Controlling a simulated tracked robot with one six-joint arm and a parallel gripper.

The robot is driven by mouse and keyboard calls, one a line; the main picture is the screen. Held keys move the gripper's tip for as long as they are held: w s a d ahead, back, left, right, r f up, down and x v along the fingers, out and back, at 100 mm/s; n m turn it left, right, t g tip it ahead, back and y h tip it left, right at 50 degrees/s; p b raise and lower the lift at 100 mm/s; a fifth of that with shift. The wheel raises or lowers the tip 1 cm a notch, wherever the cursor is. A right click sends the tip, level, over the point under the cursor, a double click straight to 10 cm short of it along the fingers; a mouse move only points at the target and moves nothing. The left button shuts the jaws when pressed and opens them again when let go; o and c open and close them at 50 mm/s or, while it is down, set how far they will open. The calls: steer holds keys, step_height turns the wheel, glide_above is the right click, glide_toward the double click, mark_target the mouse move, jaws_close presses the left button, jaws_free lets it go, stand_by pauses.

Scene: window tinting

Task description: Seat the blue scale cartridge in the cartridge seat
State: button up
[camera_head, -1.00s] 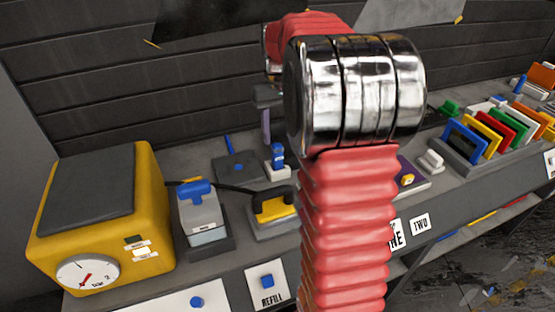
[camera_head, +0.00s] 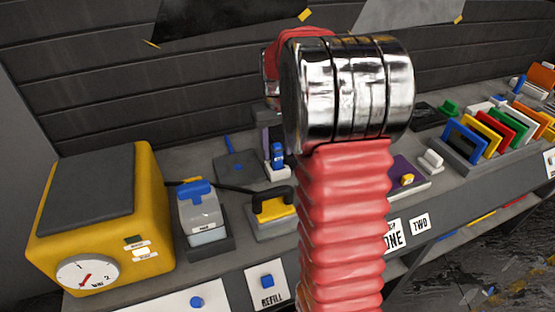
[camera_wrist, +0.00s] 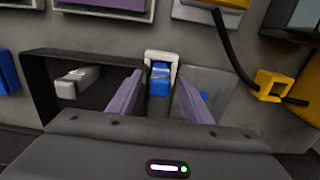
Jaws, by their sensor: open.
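The blue cartridge (camera_wrist: 160,82) stands upright in a small white holder (camera_wrist: 148,57), which looks like the cartridge seat. In the head view, the cartridge (camera_head: 277,153) and the white holder (camera_head: 278,172) stand on the bench left of my arm. My gripper (camera_wrist: 160,92) is open. In the wrist view its two purple fingers appear on either side of the cartridge, with gaps between. Whether they reach down to its depth is unclear. In the head view my wrist and arm hide most of the gripper.
A dark plate with a blue rod (camera_head: 229,146) lies left of the holder. A blue-topped bottle (camera_head: 202,212), a yellow tool with a black cable (camera_head: 272,207) and a yellow gauge box (camera_head: 105,205) stand nearer the left. A colored card rack (camera_head: 470,155) is at right.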

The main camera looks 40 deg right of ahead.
steer(key=shift+c, duration=0.6)
jaws_close()
